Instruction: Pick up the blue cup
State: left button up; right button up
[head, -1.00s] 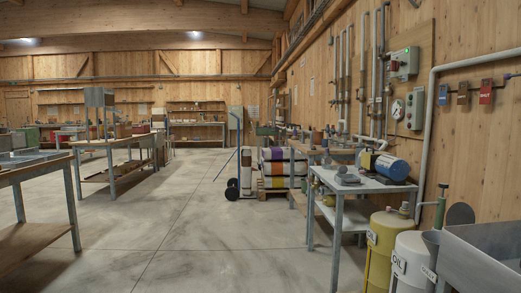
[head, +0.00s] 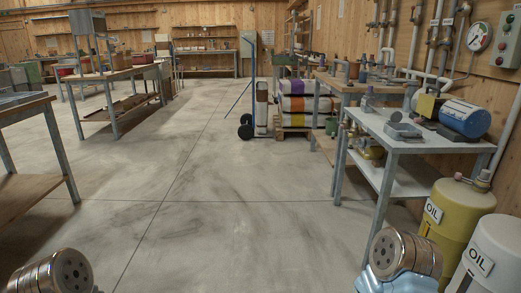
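I cannot make out a blue cup in the head view. Parts of my own two arms show at the bottom left and bottom right edges, as round metal joints. Neither gripper is in the picture, so I cannot see their fingers.
A metal table (head: 418,152) at right carries a blue motor (head: 464,118) and a grey part (head: 402,131). Yellow (head: 459,209) and white (head: 492,255) oil drums stand before it. A hand truck (head: 246,126) stands by stacked sacks (head: 297,104). A workbench (head: 35,193) is at left. Middle floor is clear.

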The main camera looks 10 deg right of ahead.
aim_at(363, 77)
jog(key=i, duration=1.7)
jog(key=i+j, duration=0.1)
jog(key=i, duration=1.65)
jog(key=i+z, duration=0.1)
jog(key=i, duration=1.6)
jog(key=z, duration=0.5)
jog(key=i+j+z, duration=0.1)
jog(key=z, duration=0.35)
jog(key=i+z, duration=0.1)
jog(key=z, duration=0.4)
jog(key=j+z, duration=0.15)
jog(key=z, duration=0.35)
jog(key=j+z, duration=0.1)
jog(key=z, duration=0.35)
jog(key=i, duration=0.05)
